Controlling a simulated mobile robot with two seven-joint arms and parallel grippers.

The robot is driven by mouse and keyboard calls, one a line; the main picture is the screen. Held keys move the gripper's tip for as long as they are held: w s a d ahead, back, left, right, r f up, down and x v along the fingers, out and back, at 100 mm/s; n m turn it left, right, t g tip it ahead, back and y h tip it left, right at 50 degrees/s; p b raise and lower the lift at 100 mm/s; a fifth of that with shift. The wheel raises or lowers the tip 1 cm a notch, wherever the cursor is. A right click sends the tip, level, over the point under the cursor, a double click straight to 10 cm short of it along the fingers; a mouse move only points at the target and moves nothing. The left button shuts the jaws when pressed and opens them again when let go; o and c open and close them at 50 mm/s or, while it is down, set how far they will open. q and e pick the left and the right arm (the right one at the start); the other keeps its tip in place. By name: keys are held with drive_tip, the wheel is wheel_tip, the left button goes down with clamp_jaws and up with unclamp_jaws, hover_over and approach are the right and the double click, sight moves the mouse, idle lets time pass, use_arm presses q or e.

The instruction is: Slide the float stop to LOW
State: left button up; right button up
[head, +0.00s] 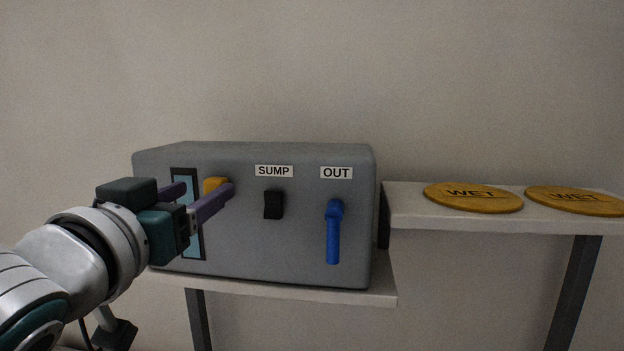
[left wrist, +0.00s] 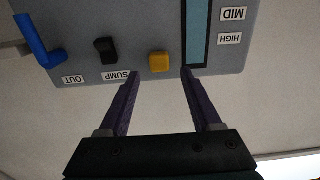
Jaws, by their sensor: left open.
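The yellow float stop (head: 215,185) is on the front of a grey box (head: 290,240), near the top of a tall light-blue strip (head: 196,243). In the left wrist view, which is upside down, the stop (left wrist: 159,62) is nearer the HIGH label (left wrist: 229,39) than the MID label (left wrist: 233,14). No LOW label shows. My left gripper (head: 207,190) is open, its purple fingers pointing at the box. The fingertips are on either side of the stop in the wrist view; contact cannot be told. My right gripper is out of view.
A black switch (head: 273,204) under a SUMP label and a blue lever (head: 333,235) hanging down under an OUT label are right of the stop. The box stands on a pale shelf (head: 350,291). Two WET discs (head: 473,204) lie on a higher shelf (head: 410,219) at right.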

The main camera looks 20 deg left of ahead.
sight(212, 185)
use_arm(q)
drive_tip(key=shift+x, duration=1.55)
drive_tip(key=shift+c, duration=0.3)
clamp_jaws()
